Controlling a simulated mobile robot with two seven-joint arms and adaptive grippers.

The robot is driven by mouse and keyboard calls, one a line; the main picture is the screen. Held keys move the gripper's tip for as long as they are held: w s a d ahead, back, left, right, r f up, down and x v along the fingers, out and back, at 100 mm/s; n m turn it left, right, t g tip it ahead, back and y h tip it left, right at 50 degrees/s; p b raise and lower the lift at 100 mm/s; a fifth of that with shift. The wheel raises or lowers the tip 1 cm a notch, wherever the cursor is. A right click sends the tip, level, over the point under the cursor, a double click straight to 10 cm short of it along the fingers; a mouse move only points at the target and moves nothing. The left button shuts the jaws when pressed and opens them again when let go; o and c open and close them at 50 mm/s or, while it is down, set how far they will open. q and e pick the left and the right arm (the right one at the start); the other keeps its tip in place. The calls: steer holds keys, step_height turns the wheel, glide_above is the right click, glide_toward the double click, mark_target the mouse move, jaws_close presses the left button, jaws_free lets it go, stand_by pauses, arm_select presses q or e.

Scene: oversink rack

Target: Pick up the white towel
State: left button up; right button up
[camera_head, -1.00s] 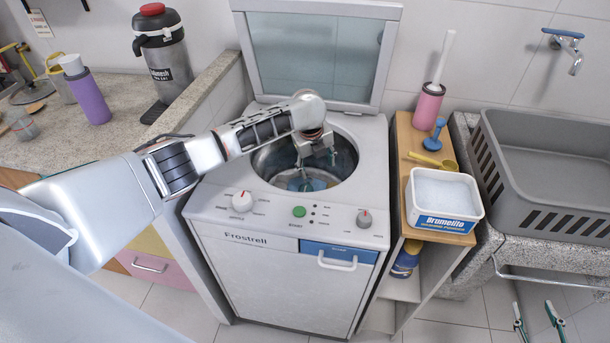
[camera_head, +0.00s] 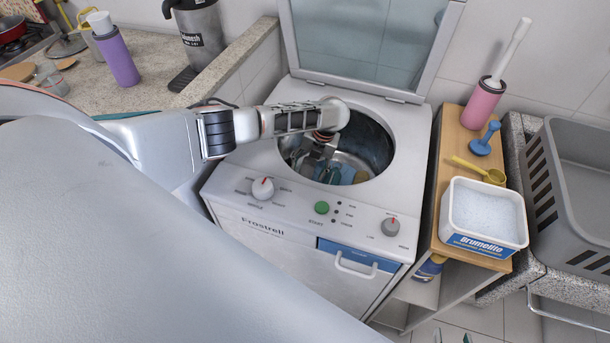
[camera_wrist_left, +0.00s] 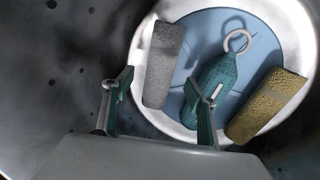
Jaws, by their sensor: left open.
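The white towel (camera_wrist_left: 163,63), a pale grey-white roll, lies in the washing machine drum on its blue bottom (camera_wrist_left: 203,30). My left gripper (camera_wrist_left: 172,84) is open and empty. In the wrist view its fingers are spread below and to either side of the towel's lower end, with no clear contact. In the head view my left gripper (camera_head: 318,165) reaches down through the machine's round opening. There the towel cannot be made out with certainty. Only the tips of my right gripper (camera_head: 452,339) show at the bottom edge, apart from each other, with nothing visible between them.
A teal item with a ring (camera_wrist_left: 216,80) and a yellow roll (camera_wrist_left: 265,105) lie beside the towel. The dark drum wall (camera_wrist_left: 60,70) surrounds the gripper. The machine's lid (camera_head: 365,40) stands open behind. A shelf with a white powder box (camera_head: 485,215) is to the right.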

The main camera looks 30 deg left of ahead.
mark_target(306, 173)
arm_select(q)
steer(key=x, duration=0.3)
steer(key=shift+f+b, duration=0.25)
steer(key=shift+b, duration=0.15)
steer(key=shift+a+r, duration=0.1)
steer(key=c, duration=1.2)
